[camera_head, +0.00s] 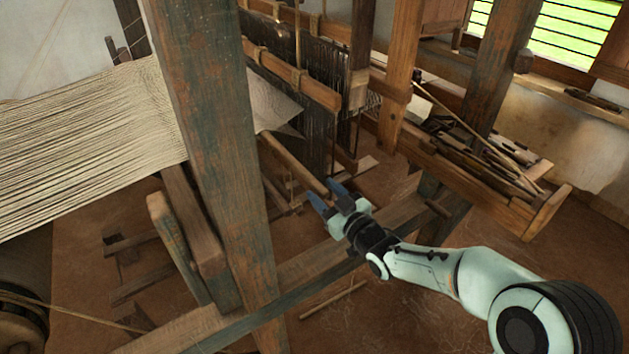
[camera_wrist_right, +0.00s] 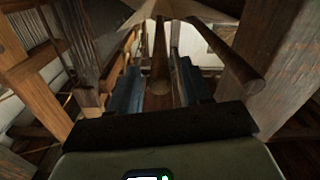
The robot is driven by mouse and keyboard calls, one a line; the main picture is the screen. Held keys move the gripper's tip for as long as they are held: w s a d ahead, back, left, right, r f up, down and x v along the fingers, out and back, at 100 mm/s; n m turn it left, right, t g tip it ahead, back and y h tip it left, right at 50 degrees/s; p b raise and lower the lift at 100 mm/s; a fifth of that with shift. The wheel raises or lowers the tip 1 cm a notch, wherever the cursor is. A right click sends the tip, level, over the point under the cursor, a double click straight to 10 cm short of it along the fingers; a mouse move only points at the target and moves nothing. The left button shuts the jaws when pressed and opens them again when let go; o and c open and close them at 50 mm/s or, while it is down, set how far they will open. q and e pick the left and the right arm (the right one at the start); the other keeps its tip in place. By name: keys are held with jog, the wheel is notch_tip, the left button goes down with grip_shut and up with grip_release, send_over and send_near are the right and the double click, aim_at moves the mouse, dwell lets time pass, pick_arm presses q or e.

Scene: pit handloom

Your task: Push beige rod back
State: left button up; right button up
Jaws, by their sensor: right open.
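The beige rod (camera_head: 292,164) is a long, slim wooden bar. In the head view it slants from under the cloth's edge down to my right gripper (camera_head: 327,191). My right gripper is open, its two blue fingers pointing up and left at the rod's near end. In the right wrist view a wooden rod (camera_wrist_right: 160,62) runs away from me, lined up between the spread fingers (camera_wrist_right: 160,75). I cannot tell whether the fingers touch it. The rod's far end is hidden near the cloth. My left gripper is not in view.
A thick, worn post (camera_head: 215,130) stands in front of the loom, and a low beam (camera_head: 290,272) runs below my right gripper. Stretched warp threads (camera_head: 80,140) fill the left. A wooden tray of sticks (camera_head: 485,175) is at the right. Another bar (camera_wrist_right: 228,52) slants close by in the wrist view.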

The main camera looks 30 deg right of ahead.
aim_at(314, 180)
jog(key=shift+w+a+p, duration=0.2)
jog(key=shift+w+p, duration=0.1)
jog(key=shift+w, duration=1.95)
jog(key=shift+c, duration=0.4)
grip_shut()
jog(key=a+b, duration=0.5)
jog(key=shift+s, duration=0.25)
jog(key=shift+o, duration=0.4)
grip_release()
jog(key=shift+a, duration=0.1)
